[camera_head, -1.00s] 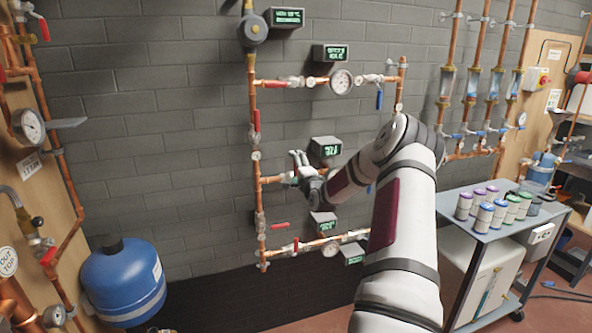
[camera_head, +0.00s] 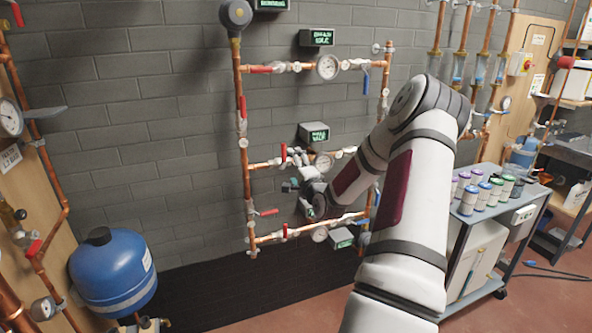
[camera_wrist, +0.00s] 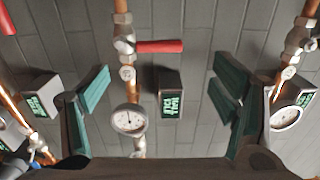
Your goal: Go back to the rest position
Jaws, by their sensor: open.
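My gripper (camera_head: 290,185) is in front of the pipe frame on the grey brick wall, just below the middle horizontal pipe in the head view. In the wrist view its two teal-padded fingers (camera_wrist: 162,88) are spread wide, with nothing held between them. Between the fingers I see a dark display box (camera_wrist: 170,95), a round gauge (camera_wrist: 128,120) and a red valve handle (camera_wrist: 160,46). My arm reaches in from the lower right and hides part of the frame's right side. Whether the gripper touches any pipe is unclear.
A red lever (camera_head: 283,153) stands upright on the middle pipe; another red lever (camera_head: 268,212) lies level lower down. A blue tank (camera_head: 113,272) stands at the lower left. A cart (camera_head: 487,216) with several small containers is at the right. The floor between is bare.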

